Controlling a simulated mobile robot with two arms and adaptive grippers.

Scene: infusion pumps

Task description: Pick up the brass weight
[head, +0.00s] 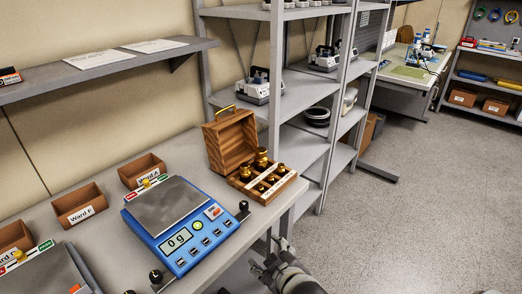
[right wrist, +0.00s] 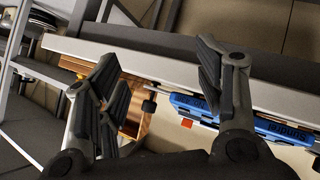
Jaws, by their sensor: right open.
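Several brass weights (head: 262,155) of different sizes stand in an open wooden case (head: 229,142) at the right end of the bench. I cannot tell which one the task means. My right gripper (head: 270,257) is low in front of the bench edge, apart from the case. In the right wrist view its two fingers (right wrist: 157,65) are spread with nothing between them. Part of the wooden case (right wrist: 133,118) shows there behind the left finger; the weights are not clear. My left gripper is not in view.
A blue scale (head: 188,224) reading 0 g stands left of the case. Small wooden bins (head: 81,205) line the back of the bench (head: 110,211). A metal shelf rack (head: 300,92) stands close behind the case. Open floor (head: 415,215) lies to the right.

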